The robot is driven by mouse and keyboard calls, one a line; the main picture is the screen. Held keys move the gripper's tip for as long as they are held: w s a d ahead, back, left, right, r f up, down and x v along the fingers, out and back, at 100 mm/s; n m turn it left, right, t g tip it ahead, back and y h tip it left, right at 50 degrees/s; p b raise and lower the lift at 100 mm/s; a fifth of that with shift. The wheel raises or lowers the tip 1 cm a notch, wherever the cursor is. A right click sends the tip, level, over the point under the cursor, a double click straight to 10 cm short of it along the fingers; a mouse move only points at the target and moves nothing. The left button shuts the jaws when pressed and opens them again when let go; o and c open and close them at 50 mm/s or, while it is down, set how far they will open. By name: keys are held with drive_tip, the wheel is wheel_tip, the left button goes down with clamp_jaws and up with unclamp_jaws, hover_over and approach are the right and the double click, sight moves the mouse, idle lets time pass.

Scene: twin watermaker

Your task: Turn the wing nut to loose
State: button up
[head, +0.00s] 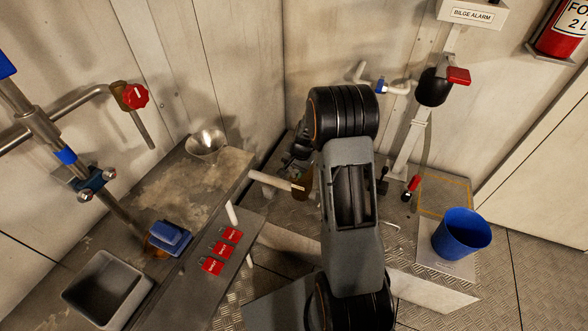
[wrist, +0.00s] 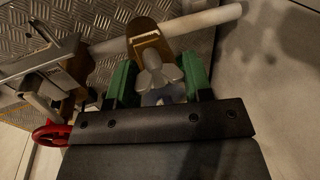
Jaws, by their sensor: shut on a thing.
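The wing nut (wrist: 157,74) is a grey metal piece with rounded wings, seen in the middle of the wrist view. It sits against a brass-coloured block (wrist: 148,40). My gripper (wrist: 158,82) has its two green fingers on either side of the wing nut and is shut on it. Part of the nut's lower side is hidden by the gripper body. In the head view my arm blocks the wing nut and my gripper.
A white pipe (wrist: 205,22) runs behind the block. A red ring-shaped handle (wrist: 52,134) is close to my gripper's left side. In the head view, a bench (head: 190,190) stands left, and a blue bucket (head: 461,234) stands right.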

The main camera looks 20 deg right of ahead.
drive_tip(key=shift+c, duration=1.1)
drive_tip(key=n+b, duration=0.1)
drive_tip(key=n, duration=0.3)
drive_tip(key=shift+f+g+y+b, duration=0.1)
drive_tip(key=shift+g+y+b, duration=0.2)
drive_tip(key=shift+g+b, duration=0.1)
drive_tip(key=n+g, duration=0.1)
drive_tip(key=n, duration=0.3)
drive_tip(key=shift+n, duration=0.4)
drive_tip(key=n, duration=0.3)
drive_tip(key=n+g, duration=0.1)
drive_tip(key=shift+a+r, duration=0.1)
drive_tip(key=shift+r, duration=0.15)
drive_tip(key=shift+w+a+n+g+p, duration=0.1)
drive_tip(key=shift+n+g+p, duration=0.35)
drive_tip(key=shift+n, duration=2.05)
